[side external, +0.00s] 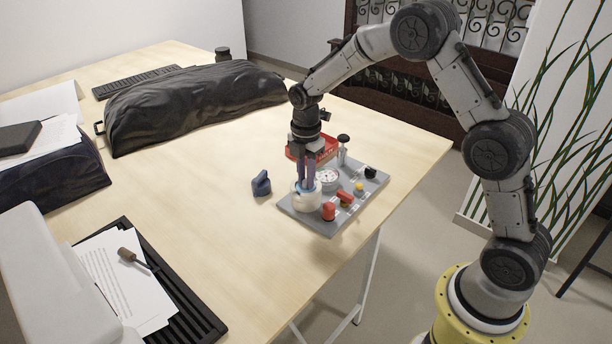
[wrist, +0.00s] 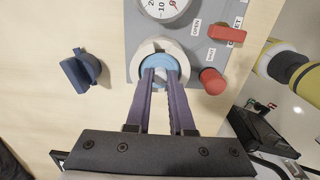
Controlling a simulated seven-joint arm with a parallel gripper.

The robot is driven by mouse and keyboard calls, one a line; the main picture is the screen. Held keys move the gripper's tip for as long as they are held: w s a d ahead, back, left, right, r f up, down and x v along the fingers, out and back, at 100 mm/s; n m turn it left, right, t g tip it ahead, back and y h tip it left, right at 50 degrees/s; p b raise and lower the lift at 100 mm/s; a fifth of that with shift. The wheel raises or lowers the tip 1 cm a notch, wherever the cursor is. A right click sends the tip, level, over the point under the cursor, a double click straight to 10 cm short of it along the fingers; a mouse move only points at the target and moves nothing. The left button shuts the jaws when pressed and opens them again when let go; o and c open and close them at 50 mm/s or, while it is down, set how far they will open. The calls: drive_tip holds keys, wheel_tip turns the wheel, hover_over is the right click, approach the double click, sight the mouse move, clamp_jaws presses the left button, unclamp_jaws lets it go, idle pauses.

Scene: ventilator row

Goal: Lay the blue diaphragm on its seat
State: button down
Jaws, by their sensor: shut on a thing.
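The blue diaphragm (wrist: 158,62) is a light blue disc between the fingertips of my gripper (wrist: 162,76) in the wrist view. It lies over the round white seat (wrist: 181,55) on the grey panel, inside the seat's outline. In the side view my gripper (side external: 306,187) points straight down at the white seat (side external: 307,203), and only a small bit of blue shows at the fingertips. My gripper is shut on the diaphragm. The fingers hide part of it, and I cannot tell whether its underside touches the seat.
The grey panel (side external: 327,228) also carries a dial gauge (side external: 328,176), a red knob (side external: 328,211), a red lever (side external: 345,196) and a black knob (side external: 370,172). A dark blue part (side external: 261,184) stands left of the panel. A red tray (side external: 326,150) lies behind.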

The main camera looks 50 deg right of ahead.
drive_tip(key=shift+f, duration=0.65)
idle(0.3)
drive_tip(key=c, duration=0.7)
unclamp_jaws()
drive_tip(key=shift+r, duration=0.1)
drive_tip(key=shift+r, duration=3.45)
